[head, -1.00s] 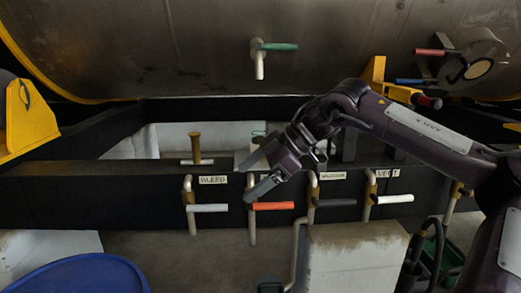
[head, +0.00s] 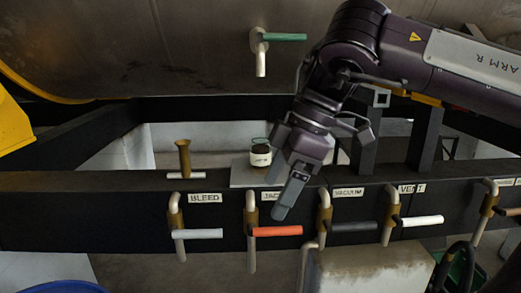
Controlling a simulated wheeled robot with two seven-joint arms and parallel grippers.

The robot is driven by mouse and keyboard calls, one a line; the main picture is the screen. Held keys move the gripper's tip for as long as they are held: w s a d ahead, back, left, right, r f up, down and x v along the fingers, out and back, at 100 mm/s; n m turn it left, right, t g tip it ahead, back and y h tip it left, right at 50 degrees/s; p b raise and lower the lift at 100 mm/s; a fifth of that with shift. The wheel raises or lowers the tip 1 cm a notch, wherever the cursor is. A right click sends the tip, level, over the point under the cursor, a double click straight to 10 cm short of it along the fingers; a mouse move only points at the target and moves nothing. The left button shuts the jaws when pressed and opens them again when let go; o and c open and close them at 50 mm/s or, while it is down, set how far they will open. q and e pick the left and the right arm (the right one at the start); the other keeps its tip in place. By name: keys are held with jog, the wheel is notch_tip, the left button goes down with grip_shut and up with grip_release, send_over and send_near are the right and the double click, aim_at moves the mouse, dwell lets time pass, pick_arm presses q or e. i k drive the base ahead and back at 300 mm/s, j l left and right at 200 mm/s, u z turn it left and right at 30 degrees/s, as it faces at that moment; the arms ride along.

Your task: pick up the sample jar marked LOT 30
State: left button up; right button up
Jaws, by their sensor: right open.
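A small sample jar (head: 260,156) with dark contents and a white label stands upright on a pale plate (head: 242,176) on the dark beam. The print on its label is too small to read. A greenish piece shows at its top. My right gripper (head: 276,197) is open, pointing down and to the left, just right of and in front of the jar. One finger overlaps the jar's right edge in the picture. I cannot tell whether it touches. Nothing is between the fingers. My left gripper is out of view.
Below the beam's labels hang several valves, including a white handle (head: 198,234), an orange handle (head: 276,231) and a dark handle (head: 352,226). A brass-coloured funnel-topped piece (head: 184,158) stands left of the jar. A green-handled tap (head: 262,50) hangs from the tank above.

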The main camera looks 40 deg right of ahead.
aim_at(259, 148)
jog(key=i+l, duration=0.35)
jog(key=l, duration=0.15)
jog(key=i+l, duration=0.35)
jog(key=l, duration=0.15)
jog(key=i+l, duration=0.35)
jog(key=l, duration=0.15)
